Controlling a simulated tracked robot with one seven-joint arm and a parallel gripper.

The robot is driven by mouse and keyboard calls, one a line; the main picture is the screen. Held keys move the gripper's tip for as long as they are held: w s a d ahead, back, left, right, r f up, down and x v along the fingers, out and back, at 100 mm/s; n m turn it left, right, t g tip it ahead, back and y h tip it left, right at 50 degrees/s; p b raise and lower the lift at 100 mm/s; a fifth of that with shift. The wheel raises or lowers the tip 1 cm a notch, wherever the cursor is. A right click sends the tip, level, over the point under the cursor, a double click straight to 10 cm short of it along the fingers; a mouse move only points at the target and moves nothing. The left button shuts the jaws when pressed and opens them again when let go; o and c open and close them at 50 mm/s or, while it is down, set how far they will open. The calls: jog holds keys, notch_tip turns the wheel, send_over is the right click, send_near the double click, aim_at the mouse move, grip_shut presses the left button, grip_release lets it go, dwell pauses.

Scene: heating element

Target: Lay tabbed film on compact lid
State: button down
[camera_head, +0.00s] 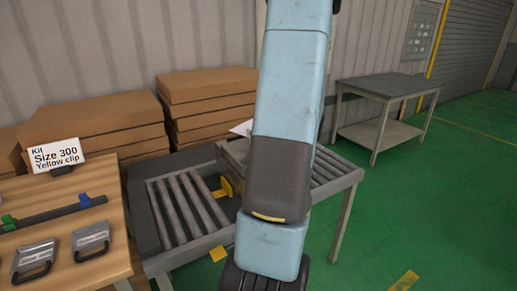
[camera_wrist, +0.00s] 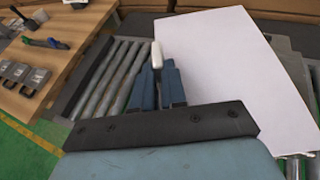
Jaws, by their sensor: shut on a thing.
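In the wrist view my gripper (camera_wrist: 157,66) is shut on a small white tab (camera_wrist: 155,54) that stands up between its dark blue fingers. A large white film (camera_wrist: 225,62) lies to the right of the fingers, over grey metal. Whether the tab joins the film is hidden by the fingers. In the head view only a white corner of the film (camera_head: 242,128) shows behind my arm, and my fingers are hidden. A grey box-like body (camera_head: 233,151) is partly visible below that corner. I cannot tell whether it is the compact lid.
A wooden table (camera_head: 112,212) at left holds grey handled cases (camera_head: 90,240), a dark bar and a sign (camera_head: 55,155) reading "Kit Size 300 Yellow clip". Cardboard stacks stand behind.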

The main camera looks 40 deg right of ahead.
jog(key=w+d+f, duration=0.2)
jog(key=f, duration=0.1)
jog(key=w+d+f, duration=0.1)
jog(key=f, duration=0.1)
jog(key=shift+f, duration=1.5)
jog(key=shift+f, duration=0.1)
jog(key=c, duration=1.2)
grip_release()
